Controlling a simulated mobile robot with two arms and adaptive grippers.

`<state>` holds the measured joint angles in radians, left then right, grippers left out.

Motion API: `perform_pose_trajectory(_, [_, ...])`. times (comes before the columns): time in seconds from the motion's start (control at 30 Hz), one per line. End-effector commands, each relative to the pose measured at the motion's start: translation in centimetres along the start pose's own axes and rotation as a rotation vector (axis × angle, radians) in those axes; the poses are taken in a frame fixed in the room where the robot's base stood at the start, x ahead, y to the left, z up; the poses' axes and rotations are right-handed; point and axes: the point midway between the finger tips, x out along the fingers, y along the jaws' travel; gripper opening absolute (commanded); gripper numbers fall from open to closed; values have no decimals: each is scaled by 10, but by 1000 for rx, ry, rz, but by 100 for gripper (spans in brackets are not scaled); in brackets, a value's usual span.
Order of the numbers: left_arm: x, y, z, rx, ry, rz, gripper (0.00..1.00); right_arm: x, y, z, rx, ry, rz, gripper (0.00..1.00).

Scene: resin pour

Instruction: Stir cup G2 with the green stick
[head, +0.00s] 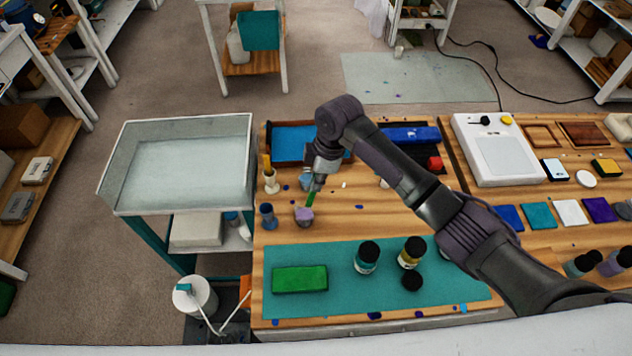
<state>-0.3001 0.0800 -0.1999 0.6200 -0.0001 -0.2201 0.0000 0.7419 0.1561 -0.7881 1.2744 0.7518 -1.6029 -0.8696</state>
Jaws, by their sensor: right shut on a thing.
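My right gripper (316,183) points down over the left part of the wooden workbench and is shut on the green stick (311,198). The stick slants slightly, and its lower end goes into or just behind the rim of a small lilac cup (304,217); I cannot tell how deep it sits. No label can be read on this cup, so I cannot confirm that it is G2. A blue-grey cup (267,215) stands to its left. Another small bluish cup (305,180) stands behind, partly hidden by the gripper. My left gripper is not in view.
A teal mat (340,300) in front bears a green block (299,279) and several dark-capped bottles. A blue tray (292,140) lies behind the gripper. A holder (271,180) with a yellow-topped item stands left. My right arm spans the bench's right side.

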Motion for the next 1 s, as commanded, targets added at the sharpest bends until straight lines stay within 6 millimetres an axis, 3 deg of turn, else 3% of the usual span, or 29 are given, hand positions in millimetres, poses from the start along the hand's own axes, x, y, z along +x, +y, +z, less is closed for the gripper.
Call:
perform_pose_trajectory(0.37, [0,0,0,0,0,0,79,-2,0,-1,-1,1,1,0])
perform_pose_trajectory(0.73, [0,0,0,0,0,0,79,-42,1,-9,-2,1,2,0])
perform_pose_trajectory(1.0, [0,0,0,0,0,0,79,-49,1,-10,0,1,1,0])
